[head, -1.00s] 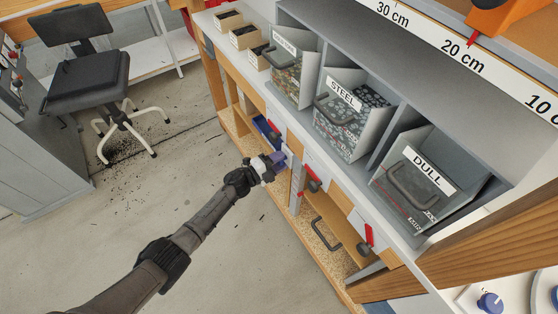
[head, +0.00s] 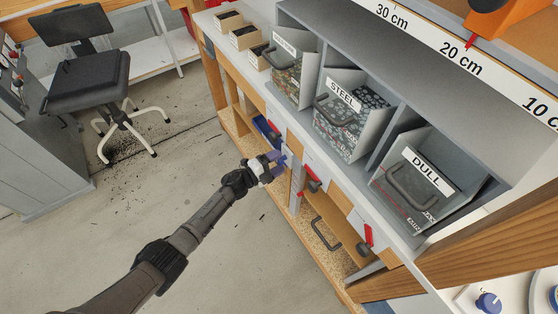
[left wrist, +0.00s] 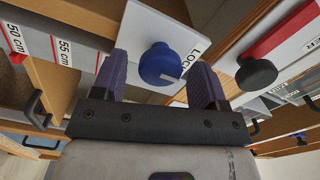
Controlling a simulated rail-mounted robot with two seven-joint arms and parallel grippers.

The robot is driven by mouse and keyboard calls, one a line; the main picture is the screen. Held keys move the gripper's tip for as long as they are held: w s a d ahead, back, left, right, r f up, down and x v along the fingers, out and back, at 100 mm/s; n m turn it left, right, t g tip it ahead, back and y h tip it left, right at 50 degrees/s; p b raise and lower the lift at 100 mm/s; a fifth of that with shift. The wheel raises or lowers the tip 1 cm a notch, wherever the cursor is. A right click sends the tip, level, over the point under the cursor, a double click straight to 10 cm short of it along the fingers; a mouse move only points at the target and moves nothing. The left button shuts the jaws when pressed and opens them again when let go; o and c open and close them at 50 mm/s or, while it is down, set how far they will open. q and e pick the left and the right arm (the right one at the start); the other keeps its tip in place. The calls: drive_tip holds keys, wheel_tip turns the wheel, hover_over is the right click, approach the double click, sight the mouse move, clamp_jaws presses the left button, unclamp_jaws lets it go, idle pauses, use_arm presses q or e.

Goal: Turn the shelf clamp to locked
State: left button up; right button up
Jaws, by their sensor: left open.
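The shelf clamp is a round blue knob (left wrist: 160,62) on a white plate (left wrist: 148,30) in the left wrist view. Lettering starting "LOC" is partly visible on the plate, and the rest is cut off behind my finger. A pale mark shows on the knob's lower right. My left gripper (left wrist: 161,78) is open, its two purple fingers on either side of the knob, with gaps on both sides. In the head view my left gripper (head: 276,163) reaches the shelf front, where a bit of blue shows by the fingertips. My right gripper is out of view.
A red clamp piece with a black knob (left wrist: 256,74) lies close right of the fingers. A black chair (head: 88,75) stands at left. The floor between is clear.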

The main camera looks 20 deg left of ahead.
use_arm(q)
drive_tip(key=p+v, duration=0.3)
drive_tip(key=v, duration=1)
